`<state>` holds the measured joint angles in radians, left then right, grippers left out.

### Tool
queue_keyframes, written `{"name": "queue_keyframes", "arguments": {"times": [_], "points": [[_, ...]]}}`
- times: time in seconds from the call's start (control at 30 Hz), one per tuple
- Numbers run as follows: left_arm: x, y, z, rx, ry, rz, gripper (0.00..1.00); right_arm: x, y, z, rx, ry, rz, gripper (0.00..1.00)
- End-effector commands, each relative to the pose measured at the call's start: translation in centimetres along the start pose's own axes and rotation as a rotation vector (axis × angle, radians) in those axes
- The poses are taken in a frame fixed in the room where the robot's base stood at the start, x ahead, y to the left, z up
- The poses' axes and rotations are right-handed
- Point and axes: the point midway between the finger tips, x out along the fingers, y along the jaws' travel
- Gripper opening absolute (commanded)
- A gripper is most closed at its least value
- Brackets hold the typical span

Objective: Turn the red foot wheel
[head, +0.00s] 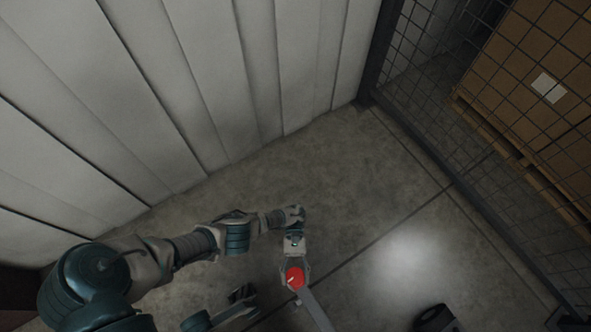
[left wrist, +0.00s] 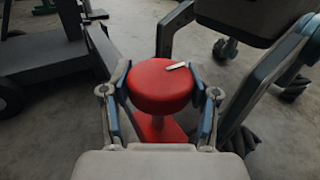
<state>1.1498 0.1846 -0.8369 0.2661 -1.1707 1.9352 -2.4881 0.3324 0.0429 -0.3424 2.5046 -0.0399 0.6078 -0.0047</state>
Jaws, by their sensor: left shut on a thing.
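The red foot wheel (head: 294,277) is a round red knob with a short pale mark on its top, low down near the bottom middle of the head view. It fills the middle of the left wrist view (left wrist: 160,86), on a red stem above the floor. My left gripper (head: 295,270) reaches down over it, with one finger on each side. In the left wrist view the fingers (left wrist: 160,97) are shut on the wheel's rim. The pale mark points toward the right there.
A grey bar (head: 317,312) runs from beside the wheel toward the bottom edge. A pale panelled wall (head: 150,90) stands behind. A wire mesh fence (head: 440,160) stands at right, with boxes (head: 525,70) on a pallet behind it. The concrete floor (head: 400,230) between is clear.

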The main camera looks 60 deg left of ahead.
Motion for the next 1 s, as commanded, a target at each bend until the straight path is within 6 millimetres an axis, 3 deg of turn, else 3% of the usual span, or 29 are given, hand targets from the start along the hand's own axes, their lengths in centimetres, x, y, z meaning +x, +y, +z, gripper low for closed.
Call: {"name": "queue_keyframes", "arguments": {"times": [0.03,0.07,0.13,0.17,0.67,1.0], "points": [[-0.1,0.2,-0.1,0.001,0.008,0.007,0.25,0.0,0.0,0.0,0.0,-0.001,0.0,0.86],[-0.1,0.2,-0.1,0.002,0.008,0.007,0.65,-0.1,0.0,0.0,0.0,-0.001,0.0,0.86],[-0.1,0.1,-0.1,0.001,0.007,0.007,0.82,-0.1,0.0,0.0,0.0,-0.001,0.0,0.86],[-0.1,0.1,-0.1,0.001,0.006,0.006,0.86,-0.1,0.0,0.0,0.0,-0.001,0.0,0.86],[0.0,0.1,0.2,0.003,0.001,0.003,0.86,0.0,-0.1,-0.4,-0.001,0.002,-0.003,0.86],[-0.1,-0.1,3.0,0.005,0.004,0.002,0.86,0.1,-0.1,-0.4,0.0,0.003,-0.002,0.86]]}}
